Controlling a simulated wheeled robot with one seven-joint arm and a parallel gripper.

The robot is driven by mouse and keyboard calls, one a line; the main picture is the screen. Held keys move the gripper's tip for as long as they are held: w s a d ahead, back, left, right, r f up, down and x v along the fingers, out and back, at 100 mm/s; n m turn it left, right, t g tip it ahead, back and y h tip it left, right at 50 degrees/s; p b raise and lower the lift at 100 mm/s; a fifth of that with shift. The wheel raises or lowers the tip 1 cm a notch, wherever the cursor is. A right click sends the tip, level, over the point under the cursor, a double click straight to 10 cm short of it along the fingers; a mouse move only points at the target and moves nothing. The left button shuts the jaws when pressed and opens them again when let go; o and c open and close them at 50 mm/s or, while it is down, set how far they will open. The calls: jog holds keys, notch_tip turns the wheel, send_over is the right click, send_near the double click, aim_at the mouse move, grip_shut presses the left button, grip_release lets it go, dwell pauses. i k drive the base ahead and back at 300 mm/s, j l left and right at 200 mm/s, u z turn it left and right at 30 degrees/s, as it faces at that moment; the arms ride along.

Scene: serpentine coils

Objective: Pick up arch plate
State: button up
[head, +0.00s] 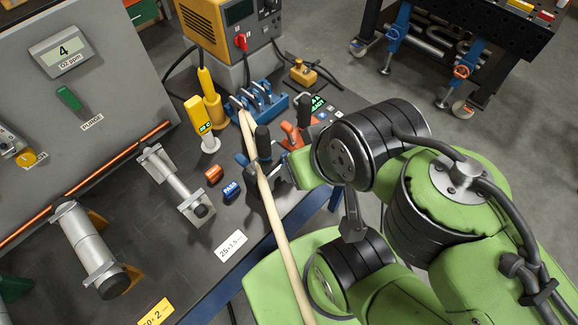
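I cannot make out an arch plate for certain; no plain arched plate stands out on the dark bench (185,255). My green and black arm reaches in from the right, and its wrist end is over the bench's right edge. What looks like my gripper (266,178) is a dark shape at that end, partly covered by a pale wooden rod and crowded by a black handle (263,142). Its fingers do not show clearly, so I cannot tell whether they are open or hold anything.
The pale rod (277,222) slants across the view. Pipe fixtures (176,186) (88,243), yellow torches (209,98), a blue rack (262,101) and red clamp (294,136) stand on the bench. A grey cabinet (100,110) borders the left.

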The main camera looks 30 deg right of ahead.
aim_at(270, 178)
jog(key=j+u, duration=0.15)
jog(key=u, duration=0.2)
jog(key=k+j+u, duration=0.15)
jog(key=u, duration=0.25)
jog(key=j+u, duration=0.15)
jog(key=u, duration=0.2)
